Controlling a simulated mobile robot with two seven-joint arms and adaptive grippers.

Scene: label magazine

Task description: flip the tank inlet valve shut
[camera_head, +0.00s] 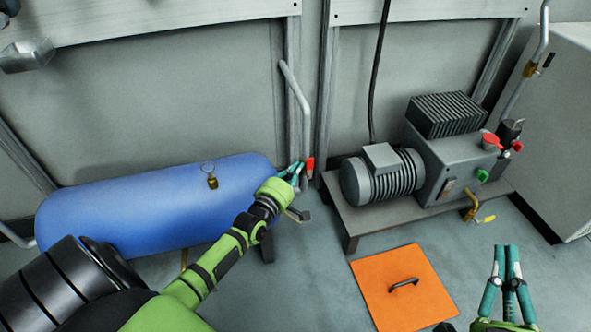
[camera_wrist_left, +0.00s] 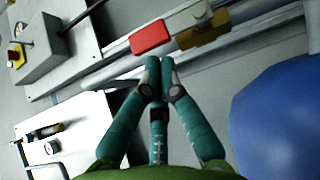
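The blue tank (camera_head: 150,205) lies along the wall at left; its side also shows in the left wrist view (camera_wrist_left: 280,115). At its right end, by a grey pipe, is a valve with a red handle (camera_head: 310,163). In the left wrist view the red handle (camera_wrist_left: 150,37) sits beside a brass valve body (camera_wrist_left: 204,32). My left gripper (camera_head: 297,171) has its fingers together, the tips (camera_wrist_left: 153,65) just beside the red handle; I cannot tell whether they touch. My right gripper (camera_head: 506,248) is shut and empty at the lower right, far from the valve.
A grey compressor (camera_head: 450,155) with a motor (camera_head: 382,177) stands on a low bench at right. It carries red and green fittings and a yellow-handled brass valve (camera_head: 473,209). An orange plate (camera_head: 400,290) with a handle lies on the floor. Floor between tank and plate is clear.

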